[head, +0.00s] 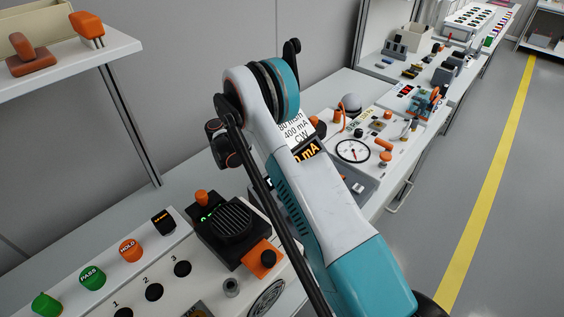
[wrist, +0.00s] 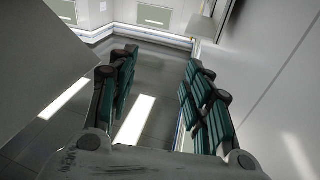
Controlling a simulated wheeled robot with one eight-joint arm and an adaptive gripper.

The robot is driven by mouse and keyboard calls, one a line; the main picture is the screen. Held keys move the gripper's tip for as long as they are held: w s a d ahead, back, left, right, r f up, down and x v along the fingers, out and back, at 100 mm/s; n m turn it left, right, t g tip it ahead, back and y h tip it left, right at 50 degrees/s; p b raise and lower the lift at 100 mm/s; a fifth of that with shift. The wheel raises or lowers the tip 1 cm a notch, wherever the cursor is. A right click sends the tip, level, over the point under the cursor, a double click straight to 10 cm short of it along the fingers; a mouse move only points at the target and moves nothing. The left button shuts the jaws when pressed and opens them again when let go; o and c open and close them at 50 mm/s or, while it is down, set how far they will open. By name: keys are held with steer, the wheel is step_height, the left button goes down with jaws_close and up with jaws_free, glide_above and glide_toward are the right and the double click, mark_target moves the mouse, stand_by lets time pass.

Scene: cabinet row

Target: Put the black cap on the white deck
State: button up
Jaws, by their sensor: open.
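In the head view, several round black pieces sit on a white panel (head: 213,300) at the lower left. One black piece (head: 182,268) is beside the number 3 and another black piece (head: 153,291) is beside the number 2. I cannot tell which piece is the black cap, or whether this panel is the white deck. My gripper (wrist: 160,63) shows in the wrist view with its two green-padded fingers spread wide and nothing between them. It faces floor and walls, with none of the panel pieces in that view. My arm hides the middle of the bench in the head view.
Green and orange buttons, including HOLD (head: 130,250), line the panel's back edge. A black device with a grille (head: 235,222) stands beside them. A shelf (head: 70,60) with orange-brown items overhangs the upper left. More equipment, including a dial (head: 353,151), fills the bench beyond my arm. The right floor is clear.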

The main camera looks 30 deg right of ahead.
steer(key=w+a+r+n+t+y, duration=0.15)
steer(key=r+t, duration=0.25)
steer(key=r, duration=0.4)
steer(key=w+a+r+n+t, duration=0.25)
steer(key=r+t, duration=0.25)
steer(key=r, duration=0.3)
steer(key=w+a+r+n+t+y, duration=0.1)
steer(key=w+a+r+n+t, duration=0.2)
steer(key=r, duration=0.6)
steer(key=s+a+r+n+t+y, duration=0.6)
steer(key=a+r+n+y, duration=0.25)
steer(key=a+y, duration=0.3)
steer(key=s+a+f+n+g+y, duration=0.2)
steer(key=s+a+f+y, duration=0.1)
steer(key=s, duration=0.4)
steer(key=s+a+f+n+g+y, duration=0.2)
steer(key=s+a+g+y, duration=0.1)
steer(key=s, duration=0.5)
steer(key=s+d+f+m+g, duration=0.1)
steer(key=s+f+g, duration=0.3)
steer(key=s+f, duration=0.5)
steer(key=s+d+f+g+h, duration=0.1)
steer(key=s+f+g, duration=0.3)
steer(key=s+f, duration=0.5)
steer(key=s, duration=0.7)
steer(key=shift+s+d+m, duration=0.35)
steer(key=shift+s, duration=0.05)
